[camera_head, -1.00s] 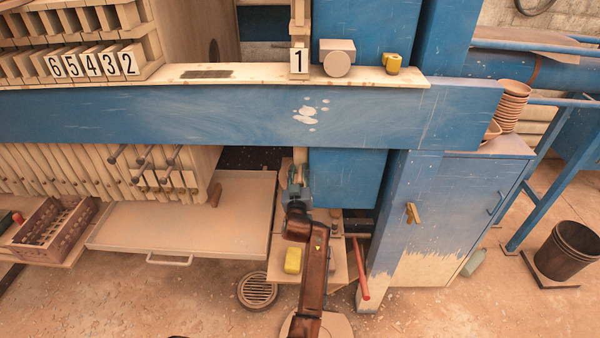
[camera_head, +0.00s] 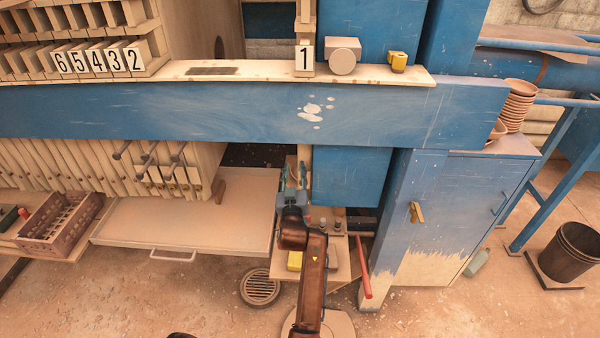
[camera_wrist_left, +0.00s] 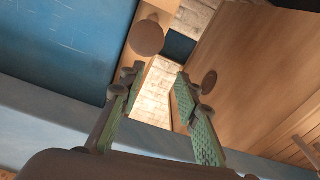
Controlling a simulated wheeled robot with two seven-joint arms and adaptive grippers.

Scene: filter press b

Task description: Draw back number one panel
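Number one panel is a thin, light wooden plate with a white "1" label (camera_head: 304,57), standing on edge against a blue block. Its lower part shows below the blue beam, just beyond my left gripper (camera_head: 292,180). In the left wrist view the fingers (camera_wrist_left: 158,98) are spread apart, with pale brickwork showing between them. A light wooden strip (camera_wrist_left: 159,12), seemingly the panel's edge, rises beyond the left finger, with a brown round knob (camera_wrist_left: 146,38) in front of it. I see no contact with the panel. My right gripper is out of view.
The blue beam (camera_head: 200,110) crosses above my left gripper. The panels numbered 2 to 6 (camera_head: 98,61) stand stacked at left, with a gap before number one. A tan tray (camera_head: 185,230) is below left. A red bar (camera_head: 362,268) is to the right of my arm.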

